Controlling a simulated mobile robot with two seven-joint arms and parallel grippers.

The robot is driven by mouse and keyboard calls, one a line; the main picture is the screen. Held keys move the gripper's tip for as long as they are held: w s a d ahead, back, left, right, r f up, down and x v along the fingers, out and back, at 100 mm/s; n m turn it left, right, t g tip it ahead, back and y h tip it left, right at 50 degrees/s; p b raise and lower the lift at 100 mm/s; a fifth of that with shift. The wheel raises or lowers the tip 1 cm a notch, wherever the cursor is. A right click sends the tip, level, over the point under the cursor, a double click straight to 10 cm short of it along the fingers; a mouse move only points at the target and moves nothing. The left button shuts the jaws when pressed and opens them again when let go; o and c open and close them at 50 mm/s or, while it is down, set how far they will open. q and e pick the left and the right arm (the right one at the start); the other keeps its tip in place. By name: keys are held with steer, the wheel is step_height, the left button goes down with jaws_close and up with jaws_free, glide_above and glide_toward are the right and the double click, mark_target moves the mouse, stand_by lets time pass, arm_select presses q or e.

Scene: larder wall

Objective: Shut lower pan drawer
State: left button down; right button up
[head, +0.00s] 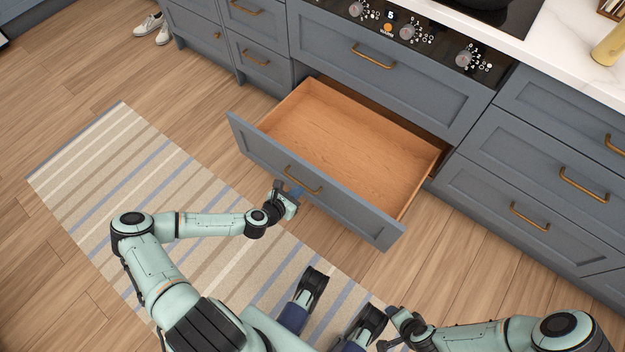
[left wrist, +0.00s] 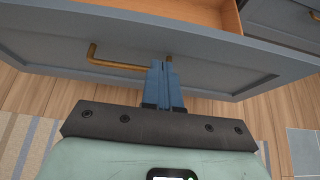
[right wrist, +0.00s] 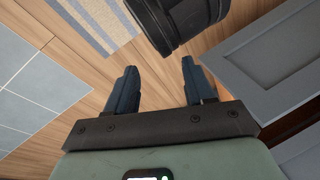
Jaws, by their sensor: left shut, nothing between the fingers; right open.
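The lower pan drawer (head: 330,204) is pulled out below the hob, its wooden inside (head: 345,130) empty. Its grey-blue front carries a brass bar handle (head: 304,181).
A closed upper drawer (head: 385,75) sits above the open one, under the control knobs (head: 407,32). Closed drawers (head: 525,200) stand to the right. A striped rug (head: 130,180) lies on the wooden floor. White shoes (head: 152,28) stand at the far left.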

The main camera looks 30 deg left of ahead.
mark_target(316, 175)
arm_select(q)
steer(key=x, duration=0.2)
steer(key=b+x, duration=0.1)
steer(key=x, duration=0.1)
steer(key=r+x, duration=0.1)
steer(key=x, duration=0.1)
steer(key=shift+w+d, duration=0.15)
steer(key=shift+w, duration=0.2)
steer(key=shift+w+r+b, duration=0.1)
steer(key=shift+w+b, duration=0.3)
steer(key=shift+w, duration=0.2)
arm_select(e)
steer(key=shift+w+d+f+t, duration=0.15)
steer(key=shift+w+d+f, duration=0.3)
steer(key=shift+w+f, duration=0.2)
steer(key=shift+w+d+f+t, duration=0.15)
steer(key=shift+w+d+f, duration=0.25)
steer(key=shift+w+f, duration=0.25)
steer(key=shift+s, duration=0.1)
